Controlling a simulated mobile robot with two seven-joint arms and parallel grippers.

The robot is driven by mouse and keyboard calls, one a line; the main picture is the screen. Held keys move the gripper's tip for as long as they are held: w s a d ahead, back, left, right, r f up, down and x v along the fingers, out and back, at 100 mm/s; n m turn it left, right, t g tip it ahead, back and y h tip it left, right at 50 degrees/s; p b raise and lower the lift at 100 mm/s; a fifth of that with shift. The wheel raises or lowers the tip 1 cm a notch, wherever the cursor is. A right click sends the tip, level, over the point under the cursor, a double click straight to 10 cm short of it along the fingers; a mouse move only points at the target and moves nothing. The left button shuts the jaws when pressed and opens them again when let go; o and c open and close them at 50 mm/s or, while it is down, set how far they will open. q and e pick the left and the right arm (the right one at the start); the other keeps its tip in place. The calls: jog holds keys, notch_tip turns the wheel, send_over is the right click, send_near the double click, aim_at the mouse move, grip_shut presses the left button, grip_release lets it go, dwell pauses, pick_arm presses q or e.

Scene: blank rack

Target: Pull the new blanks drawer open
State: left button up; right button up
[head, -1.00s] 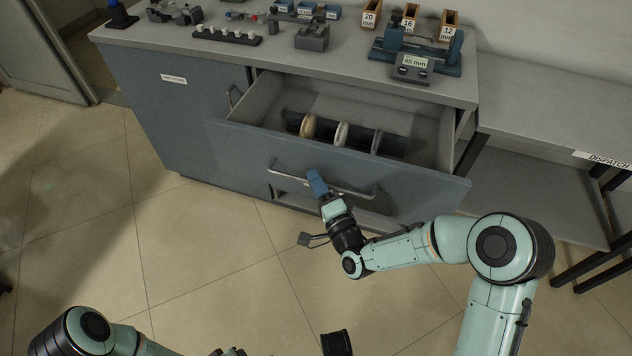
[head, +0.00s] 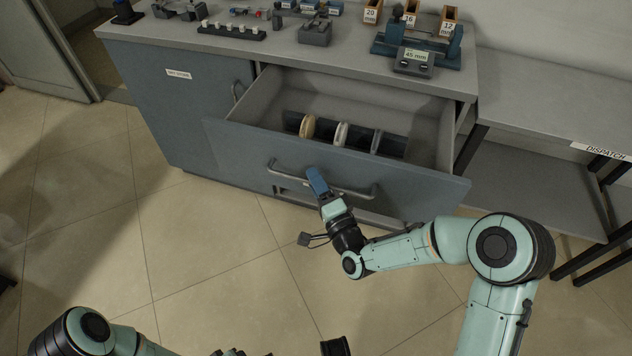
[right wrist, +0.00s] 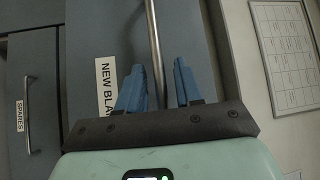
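The new blanks drawer (head: 330,160) stands well out of the grey cabinet (head: 150,100), and several discs in a dark holder show inside it. Its front carries a bar handle (head: 350,191). My right gripper (head: 316,181) is at the middle of this handle.
A second handle (right wrist: 28,115) and a "SPARES" label (right wrist: 20,116) are beside the drawer. Gauges, racks and small bins stand on the counter (head: 350,58). A dispatch table (head: 540,110) is at the right. The tiled floor (head: 200,260) before the drawer is clear.

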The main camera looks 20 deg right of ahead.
pick_arm(q)
jog(key=s+d+r+g+h+p, duration=0.1)
jog(key=s+d+r+p, duration=0.2)
jog(key=s+r+p, duration=0.2)
jog(key=shift+s+d+r+m+g, duration=0.3)
jog(key=shift+s+r+g, duration=0.1)
jog(key=shift+s, duration=0.15)
pick_arm(e)
jog(key=v, duration=1.3)
jog(key=shift+s, duration=0.2)
